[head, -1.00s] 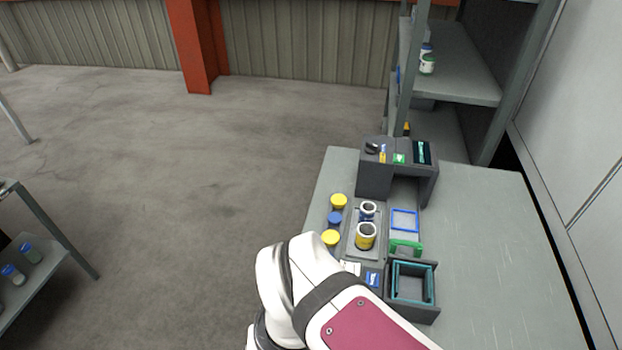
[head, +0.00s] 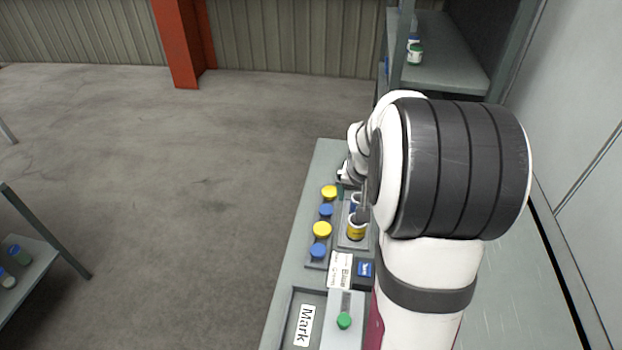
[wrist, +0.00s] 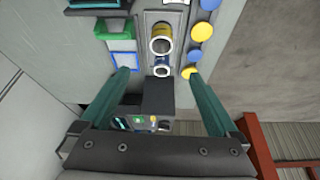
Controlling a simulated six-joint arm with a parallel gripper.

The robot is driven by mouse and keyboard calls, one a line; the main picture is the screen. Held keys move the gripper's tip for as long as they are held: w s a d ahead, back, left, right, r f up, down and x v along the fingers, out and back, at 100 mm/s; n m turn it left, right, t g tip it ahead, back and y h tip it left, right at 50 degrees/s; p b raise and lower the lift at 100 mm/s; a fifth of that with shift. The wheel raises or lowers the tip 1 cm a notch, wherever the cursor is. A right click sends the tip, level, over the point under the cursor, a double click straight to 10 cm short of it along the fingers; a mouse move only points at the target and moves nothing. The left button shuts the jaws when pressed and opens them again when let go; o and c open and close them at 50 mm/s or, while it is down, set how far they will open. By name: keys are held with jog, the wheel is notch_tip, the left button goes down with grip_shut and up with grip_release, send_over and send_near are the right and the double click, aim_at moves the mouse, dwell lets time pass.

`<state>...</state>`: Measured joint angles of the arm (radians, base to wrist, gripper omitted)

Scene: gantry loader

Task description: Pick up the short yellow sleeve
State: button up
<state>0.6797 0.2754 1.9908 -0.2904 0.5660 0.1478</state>
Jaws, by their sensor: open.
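The yellow sleeve (head: 357,229), a short upright tube with a pale rim and dark bore, stands in a grey tray. It also shows in the wrist view (wrist: 161,40). A blue sleeve (wrist: 162,70) with a pale rim stands beside it in the same tray, partly hidden in the head view. My gripper (wrist: 159,76) is open and empty above the tray, its teal fingers spread wide. In the wrist view the blue sleeve lies between the fingertips and the yellow one lies above them in the picture. My arm hides most of the gripper in the head view.
Yellow buttons (head: 322,229) and blue buttons (head: 317,251) line the tray's left side in the head view. A blue-framed square (wrist: 122,60) and a green bracket (wrist: 127,30) lie across from them. A dark raised block (wrist: 158,96) stands close by. A shelf (head: 450,55) rises behind the table.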

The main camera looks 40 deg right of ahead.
aim_at(357, 227)
jog(key=x, duration=1.5)
jog(key=shift+s+a+f, duration=0.1)
jog(key=shift+a+f, duration=0.15)
jog(key=shift+f, duration=0.2)
grip_shut()
